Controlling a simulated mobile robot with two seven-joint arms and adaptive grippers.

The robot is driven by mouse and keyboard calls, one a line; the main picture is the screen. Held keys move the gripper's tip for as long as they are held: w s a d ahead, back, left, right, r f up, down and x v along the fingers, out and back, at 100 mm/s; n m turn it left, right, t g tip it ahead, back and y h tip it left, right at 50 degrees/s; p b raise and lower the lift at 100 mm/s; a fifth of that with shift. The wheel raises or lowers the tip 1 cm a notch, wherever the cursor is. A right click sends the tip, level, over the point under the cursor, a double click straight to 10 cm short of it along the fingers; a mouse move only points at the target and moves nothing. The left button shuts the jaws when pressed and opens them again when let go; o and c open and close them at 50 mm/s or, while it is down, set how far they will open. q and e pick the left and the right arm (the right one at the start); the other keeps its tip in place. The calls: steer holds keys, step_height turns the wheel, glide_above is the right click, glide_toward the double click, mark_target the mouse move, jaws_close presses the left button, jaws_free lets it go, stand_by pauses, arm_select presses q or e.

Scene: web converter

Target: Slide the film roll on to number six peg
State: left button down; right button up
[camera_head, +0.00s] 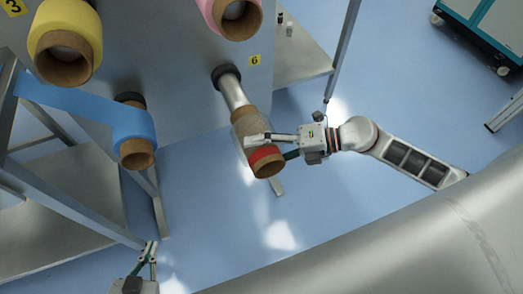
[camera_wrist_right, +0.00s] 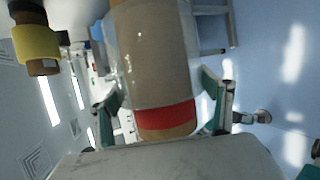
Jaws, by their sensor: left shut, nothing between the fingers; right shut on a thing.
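The film roll (camera_head: 244,127), brownish with a red band and a bare cardboard core end, is in the centre of the head view. It lines up with the silver number six peg (camera_head: 234,93), whose near part is hidden behind or inside the roll's far end; bare peg shows between roll and panel. My right gripper (camera_head: 274,146) is shut on the roll near its red band. In the right wrist view the roll (camera_wrist_right: 155,55) lies between the two fingers (camera_wrist_right: 163,104). My left gripper (camera_head: 151,246) is shut and empty at the bottom left, away from the roll.
A yellow roll (camera_head: 68,29), a pink roll (camera_head: 236,17) and a blue roll (camera_head: 135,128) with its web drawn left sit on other pegs. The yellow number six label (camera_head: 254,60) is on the grey panel. Metal frame bars (camera_head: 80,188) stand at left.

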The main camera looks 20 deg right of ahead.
arm_select(q)
steer(key=shift+d, duration=0.1)
arm_select(e)
steer(key=shift+w+r, duration=0.1)
steer(key=shift+w, duration=0.5)
arm_select(q)
steer(key=shift+s+f, duration=0.1)
steer(key=shift+f, duration=0.1)
arm_select(e)
steer(key=shift+w, duration=0.65)
steer(key=shift+w+a+b, duration=0.15)
steer(key=shift+w+b, duration=0.25)
steer(key=shift+w, duration=1.95)
arm_select(q)
steer(key=shift+s+f, duration=0.25)
steer(key=shift+f, duration=0.3)
arm_select(e)
steer(key=shift+w, duration=0.1)
